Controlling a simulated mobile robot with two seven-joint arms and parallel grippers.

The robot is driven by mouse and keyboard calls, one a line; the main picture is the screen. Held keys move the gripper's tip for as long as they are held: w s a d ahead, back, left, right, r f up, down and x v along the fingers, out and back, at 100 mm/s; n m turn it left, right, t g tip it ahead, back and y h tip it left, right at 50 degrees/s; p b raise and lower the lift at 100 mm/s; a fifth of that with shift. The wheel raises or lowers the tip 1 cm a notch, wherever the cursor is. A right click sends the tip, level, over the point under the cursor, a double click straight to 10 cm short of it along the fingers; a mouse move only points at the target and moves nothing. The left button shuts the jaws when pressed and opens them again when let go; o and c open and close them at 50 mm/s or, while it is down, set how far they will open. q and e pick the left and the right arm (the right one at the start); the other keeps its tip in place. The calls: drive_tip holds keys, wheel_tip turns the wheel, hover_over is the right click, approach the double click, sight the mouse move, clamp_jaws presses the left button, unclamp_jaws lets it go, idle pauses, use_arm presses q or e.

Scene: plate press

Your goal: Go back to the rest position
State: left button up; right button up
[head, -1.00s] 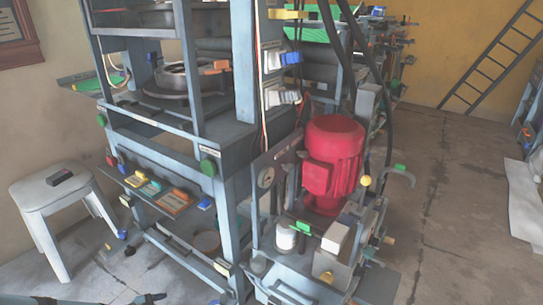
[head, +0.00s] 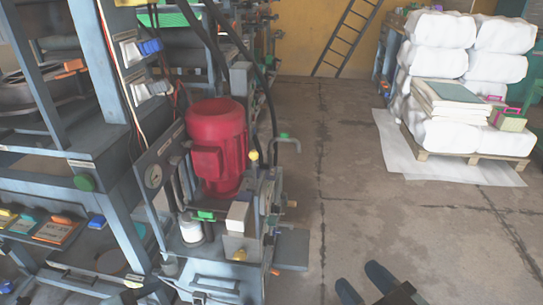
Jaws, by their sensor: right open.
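My right gripper (head: 362,281) shows at the bottom edge of the head view, right of the middle. Its two dark fingers are apart with bare concrete floor between them, and it holds nothing. It is clear of the press frame (head: 122,190) and the red motor (head: 217,150), which stand to its left. My left gripper does not show.
A pallet (head: 455,155) with white wrapped bales (head: 443,65) stands on a white sheet (head: 392,160) at the right. A ladder (head: 348,38) leans on the yellow back wall. A grey ledge (head: 292,250) juts from the machine's foot. The middle floor (head: 350,200) is clear.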

use_arm(q)
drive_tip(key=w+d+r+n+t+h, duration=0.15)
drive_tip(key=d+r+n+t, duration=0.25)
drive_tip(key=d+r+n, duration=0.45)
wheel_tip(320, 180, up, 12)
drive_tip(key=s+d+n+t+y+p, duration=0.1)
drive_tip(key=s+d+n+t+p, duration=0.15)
drive_tip(key=p, duration=1.05)
use_arm(e)
wheel_tip(320, 180, up, 13)
drive_tip(key=s+d+m+h+p, duration=0.1)
drive_tip(key=d+m+h+p, duration=0.15)
drive_tip(key=p, duration=1.25)
use_arm(q)
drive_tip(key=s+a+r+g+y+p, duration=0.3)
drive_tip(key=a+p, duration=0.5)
drive_tip(key=p, duration=1.2)
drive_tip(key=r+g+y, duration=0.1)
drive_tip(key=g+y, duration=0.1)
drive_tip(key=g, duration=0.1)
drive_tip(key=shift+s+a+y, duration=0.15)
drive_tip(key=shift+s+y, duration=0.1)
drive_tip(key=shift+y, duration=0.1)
use_arm(e)
drive_tip(key=s+d+r+g+h, duration=0.2)
drive_tip(key=s+d+g+h, duration=0.2)
drive_tip(key=s+d, duration=0.1)
drive_tip(key=shift+m, duration=0.45)
